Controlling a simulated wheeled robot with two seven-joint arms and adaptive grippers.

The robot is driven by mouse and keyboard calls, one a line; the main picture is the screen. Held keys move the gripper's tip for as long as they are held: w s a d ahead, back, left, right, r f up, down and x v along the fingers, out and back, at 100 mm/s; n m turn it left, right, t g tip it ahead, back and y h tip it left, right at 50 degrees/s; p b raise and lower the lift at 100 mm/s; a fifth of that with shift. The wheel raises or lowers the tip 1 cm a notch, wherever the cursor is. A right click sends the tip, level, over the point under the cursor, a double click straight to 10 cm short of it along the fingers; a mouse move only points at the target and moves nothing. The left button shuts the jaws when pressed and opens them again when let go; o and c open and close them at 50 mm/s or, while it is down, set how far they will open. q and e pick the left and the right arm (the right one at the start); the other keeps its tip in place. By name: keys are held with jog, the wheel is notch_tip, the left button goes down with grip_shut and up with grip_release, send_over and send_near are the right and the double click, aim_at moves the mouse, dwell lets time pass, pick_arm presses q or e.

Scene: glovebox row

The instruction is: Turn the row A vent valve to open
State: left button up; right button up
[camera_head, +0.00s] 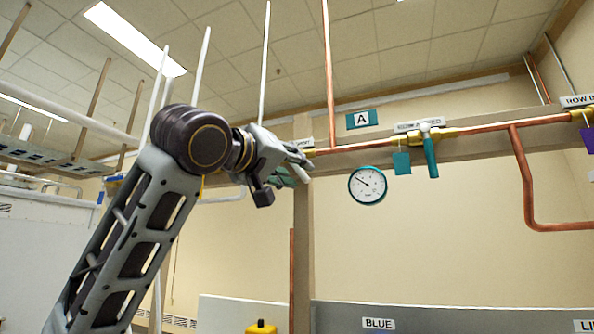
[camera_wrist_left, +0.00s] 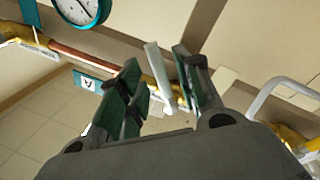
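My left gripper (camera_head: 296,170) is raised at the left end of the copper pipe, by a brass valve fitting (camera_head: 308,152) that it mostly covers. In the left wrist view its two green-padded fingers (camera_wrist_left: 157,66) stand apart. A pale grey lever handle (camera_wrist_left: 158,76) shows between them, with a visible gap on each side. I take this as the vent valve's handle; its label is mostly hidden behind the gripper. The teal row sign A (camera_head: 362,119) hangs above the pipe to the right. My right gripper is not in view.
A round gauge (camera_head: 367,186) hangs below the pipe. Further right is another valve with a teal handle (camera_head: 431,156) and a teal tag (camera_head: 401,163). A purple tag (camera_head: 587,139) hangs at the right edge. A wooden post (camera_head: 303,240) stands below the gripper.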

pick_arm(q)
jog(key=v, duration=0.9)
jog(key=shift+w, duration=0.1)
